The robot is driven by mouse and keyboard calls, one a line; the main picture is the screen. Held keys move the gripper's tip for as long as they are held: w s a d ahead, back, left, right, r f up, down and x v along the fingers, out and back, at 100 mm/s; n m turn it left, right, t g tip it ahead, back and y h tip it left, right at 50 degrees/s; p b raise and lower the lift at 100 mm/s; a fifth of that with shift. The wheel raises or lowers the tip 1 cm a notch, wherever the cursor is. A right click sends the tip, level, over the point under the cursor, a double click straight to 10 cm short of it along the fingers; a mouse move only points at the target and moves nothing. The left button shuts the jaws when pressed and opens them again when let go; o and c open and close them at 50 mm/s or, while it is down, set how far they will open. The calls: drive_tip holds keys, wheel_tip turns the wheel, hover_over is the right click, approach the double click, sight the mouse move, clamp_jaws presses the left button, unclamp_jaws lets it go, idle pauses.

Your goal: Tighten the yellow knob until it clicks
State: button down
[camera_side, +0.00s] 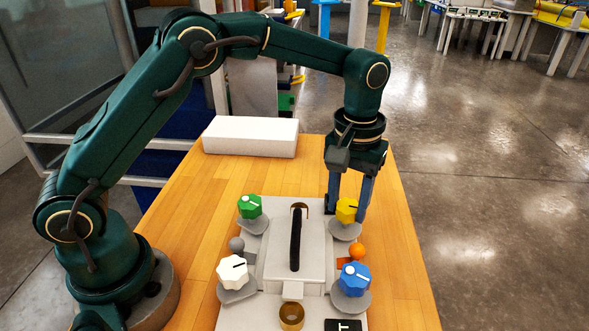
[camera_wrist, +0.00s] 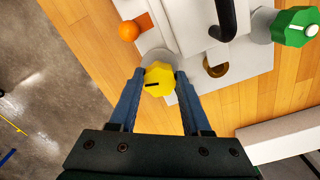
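The yellow knob (camera_side: 347,209) has a dark pointer line and sits on a grey round mount at the far right corner of the resin bath unit (camera_side: 270,273). My gripper (camera_side: 348,207) points down over it, one blue finger on each side. In the wrist view the yellow knob (camera_wrist: 158,79) lies between the fingertips of my gripper (camera_wrist: 159,75). The fingers are apart, with what looks like a narrow gap beside the knob; firm contact is not visible.
The unit also carries a green knob (camera_side: 249,206), a white knob (camera_side: 232,271), a blue knob (camera_side: 354,279), an orange ball (camera_side: 358,251), a grey ball (camera_side: 237,244) and a black handle (camera_side: 296,240). A white block (camera_side: 250,136) lies at the back of the wooden table (camera_side: 190,197).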

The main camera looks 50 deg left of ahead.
sight(346, 207)
drive_tip(key=shift+m, duration=1.5)
drive_tip(key=shift+c, duration=1.8)
unclamp_jaws()
drive_tip(key=shift+r, duration=0.1)
drive_tip(key=shift+r, duration=2.45)
